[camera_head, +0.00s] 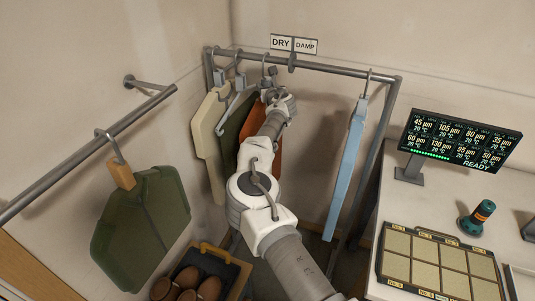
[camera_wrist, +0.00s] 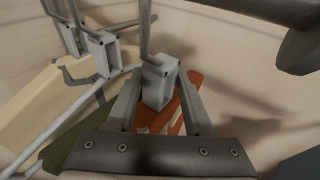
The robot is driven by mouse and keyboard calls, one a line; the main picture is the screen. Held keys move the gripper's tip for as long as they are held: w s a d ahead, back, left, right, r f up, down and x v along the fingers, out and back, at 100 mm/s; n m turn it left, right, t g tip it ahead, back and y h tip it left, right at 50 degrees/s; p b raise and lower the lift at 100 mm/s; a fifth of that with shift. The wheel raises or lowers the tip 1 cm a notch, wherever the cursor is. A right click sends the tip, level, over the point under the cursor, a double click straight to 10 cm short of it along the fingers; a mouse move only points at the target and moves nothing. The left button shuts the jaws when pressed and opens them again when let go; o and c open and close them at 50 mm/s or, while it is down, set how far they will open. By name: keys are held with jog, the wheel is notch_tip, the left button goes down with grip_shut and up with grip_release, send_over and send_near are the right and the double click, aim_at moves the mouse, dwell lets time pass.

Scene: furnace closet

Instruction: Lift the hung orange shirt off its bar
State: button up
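The orange shirt (camera_head: 275,158) hangs from the rear bar (camera_head: 340,70). My arm covers much of it in the head view. In the wrist view its orange cloth (camera_wrist: 192,88) shows below and beside a grey hanger block (camera_wrist: 158,82) with a thin hook rod rising from it. My gripper (camera_wrist: 160,85) has one finger on each side of this block. I cannot tell whether the fingers press on it or stand a little apart. In the head view my gripper (camera_head: 277,98) is just below the bar.
A cream garment (camera_head: 208,140) and a dark green one (camera_head: 234,135) hang close on the left. A light blue garment (camera_head: 347,165) hangs to the right, with a free gap between. A green garment (camera_head: 142,225) hangs on the wall bar (camera_head: 85,155).

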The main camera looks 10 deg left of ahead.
grip_shut()
jog(key=shift+r, duration=0.1)
jog(key=shift+r, duration=0.15)
jog(key=shift+s+r+p, duration=0.2)
jog(key=shift+r+p, duration=0.05)
jog(key=shift+r, duration=0.3)
jog(key=shift+s+r+p, duration=0.2)
jog(key=shift+r+p, duration=0.05)
jog(key=shift+r, duration=0.25)
jog(key=shift+s+a+r, duration=0.1)
jog(key=shift+s+r+b, duration=0.3)
jog(key=shift+s+r, duration=0.15)
jog(key=shift+s, duration=0.15)
